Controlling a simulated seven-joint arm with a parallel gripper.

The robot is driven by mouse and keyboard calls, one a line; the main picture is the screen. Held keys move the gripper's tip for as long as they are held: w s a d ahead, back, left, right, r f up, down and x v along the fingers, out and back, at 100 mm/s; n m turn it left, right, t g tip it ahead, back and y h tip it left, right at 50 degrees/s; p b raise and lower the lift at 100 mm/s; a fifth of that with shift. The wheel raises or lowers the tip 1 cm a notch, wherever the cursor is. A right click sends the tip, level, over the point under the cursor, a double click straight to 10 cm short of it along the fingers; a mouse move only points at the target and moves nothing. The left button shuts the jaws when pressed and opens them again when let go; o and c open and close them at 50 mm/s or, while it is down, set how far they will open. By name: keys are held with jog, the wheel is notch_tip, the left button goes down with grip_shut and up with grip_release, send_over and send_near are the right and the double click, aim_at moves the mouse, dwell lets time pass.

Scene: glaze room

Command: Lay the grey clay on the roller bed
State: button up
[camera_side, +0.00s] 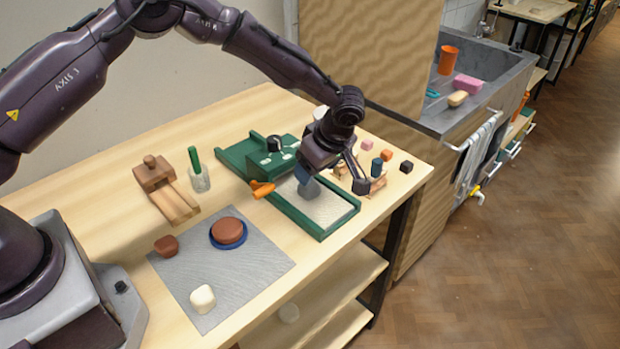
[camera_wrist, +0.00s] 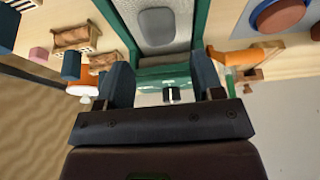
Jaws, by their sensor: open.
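The grey clay (camera_wrist: 157,28) is a smooth rounded piece lying on the pale textured roller bed (camera_wrist: 185,7). In the side view the clay (camera_side: 311,191) is partly hidden by my gripper, and the bed (camera_side: 334,210) shows inside the green frame of the roller machine. My gripper (camera_side: 333,181) is low over the bed. In the wrist view my gripper (camera_wrist: 162,68) has its two blue-grey fingers wide apart, with nothing held between them. The clay lies beyond the fingertips there, apart from both fingers as far as I can see.
An orange-handled tool (camera_side: 262,189) lies at the machine's left edge. Small coloured blocks (camera_side: 387,155) stand right of it. A grey mat (camera_side: 255,262) holds a white lump (camera_side: 203,298) and a brown disc (camera_side: 229,230) on a blue dish. A glass (camera_side: 199,180) stands behind.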

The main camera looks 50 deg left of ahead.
jog(key=w+r+m+t, duration=0.25)
jog(key=r+t, duration=0.25)
jog(key=r, duration=0.6)
jog(key=w+r+m+t, duration=0.1)
jog(key=w+r+t, duration=0.3)
jog(key=r, duration=0.6)
jog(key=s+d+r+m+t+h, duration=0.2)
jog(key=s+r+m+t+h, duration=0.15)
jog(key=r, duration=0.25)
jog(key=s+d+r+m+t+h, duration=0.1)
jog(key=s+r+m+t+h, duration=0.2)
jog(key=r, duration=0.4)
jog(key=s+a+m+g+h, duration=0.1)
jog(key=s+m+g, duration=0.5)
jog(key=s, duration=0.8)
jog(key=s+a+f+m+g+y, duration=0.1)
jog(key=s+a+f+g, duration=0.1)
jog(key=s+a+f, duration=0.2)
jog(key=s+a+f+m+g+y, duration=0.1)
jog(key=s+a+f, duration=0.3)
jog(key=s, duration=0.7)
jog(key=shift+s+g+y, duration=0.2)
jog(key=shift+g+y, duration=0.25)
jog(key=shift+y, duration=0.1)
jog(key=shift+a, duration=0.1)
